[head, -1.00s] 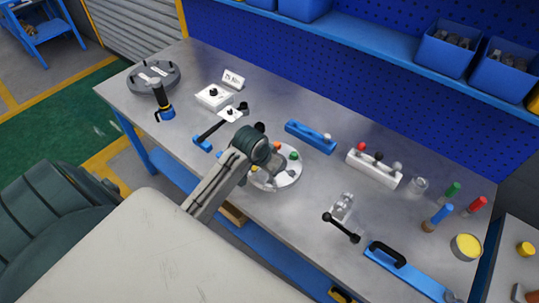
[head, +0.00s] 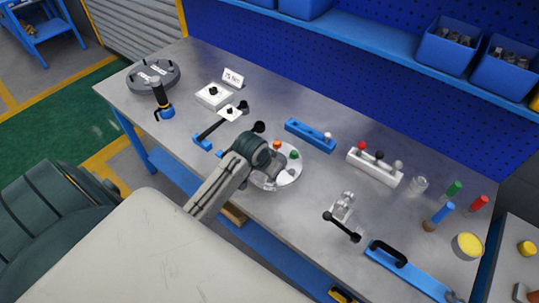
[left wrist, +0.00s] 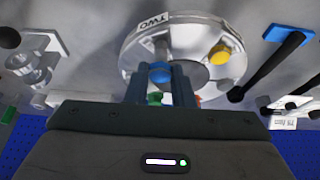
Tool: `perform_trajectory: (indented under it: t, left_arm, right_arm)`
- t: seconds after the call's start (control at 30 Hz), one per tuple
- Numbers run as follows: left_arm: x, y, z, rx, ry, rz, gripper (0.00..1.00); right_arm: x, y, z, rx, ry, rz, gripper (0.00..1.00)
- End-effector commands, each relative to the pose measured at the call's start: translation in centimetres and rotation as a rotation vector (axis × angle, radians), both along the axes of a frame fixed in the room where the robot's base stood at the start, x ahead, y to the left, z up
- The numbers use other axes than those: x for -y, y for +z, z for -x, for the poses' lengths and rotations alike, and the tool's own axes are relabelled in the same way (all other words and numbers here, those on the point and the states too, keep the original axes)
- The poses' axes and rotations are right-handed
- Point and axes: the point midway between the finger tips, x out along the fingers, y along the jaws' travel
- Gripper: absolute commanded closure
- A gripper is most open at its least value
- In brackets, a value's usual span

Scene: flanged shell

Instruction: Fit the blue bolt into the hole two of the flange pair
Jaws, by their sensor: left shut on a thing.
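The flange pair is a pale round disc (head: 288,177) on the bench, partly hidden by my left arm in the head view. In the left wrist view the flange (left wrist: 135,50) has a "TWO" label on its rim. A yellow bolt (left wrist: 219,53) stands on the flange. An orange bolt (head: 277,145) and a green bolt (head: 294,154) show in the head view. My right gripper is not in view.
A blue block (head: 310,136) and a white block with coloured knobs (head: 375,167) stand behind the flange. A black-handled lever tool (head: 342,228) lies to its right.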

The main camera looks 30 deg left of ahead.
Motion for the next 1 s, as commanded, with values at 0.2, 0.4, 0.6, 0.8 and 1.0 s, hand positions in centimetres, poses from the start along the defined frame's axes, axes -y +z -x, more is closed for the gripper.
perform_trajectory:
  t: [0.2,0.4,0.6,0.8,1.0]
  left_arm:
    - [0.0,-0.6,0.0,0.0,0.0,0.0,1.0]
    - [0.0,-1.1,0.0,0.001,0.0,0.0,1.0]
    - [0.0,-1.6,0.0,0.0,0.0,0.0,1.0]
    - [0.0,-2.1,0.0,0.0,0.0,0.0,1.0]
    - [0.0,-2.6,0.0,0.0,-0.001,0.0,1.0]
  right_arm:
    - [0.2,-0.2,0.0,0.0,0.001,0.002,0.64]
    - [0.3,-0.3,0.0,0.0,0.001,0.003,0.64]
    - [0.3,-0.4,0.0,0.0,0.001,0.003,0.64]
    - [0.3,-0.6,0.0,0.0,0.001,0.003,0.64]
    - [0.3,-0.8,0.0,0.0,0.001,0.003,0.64]
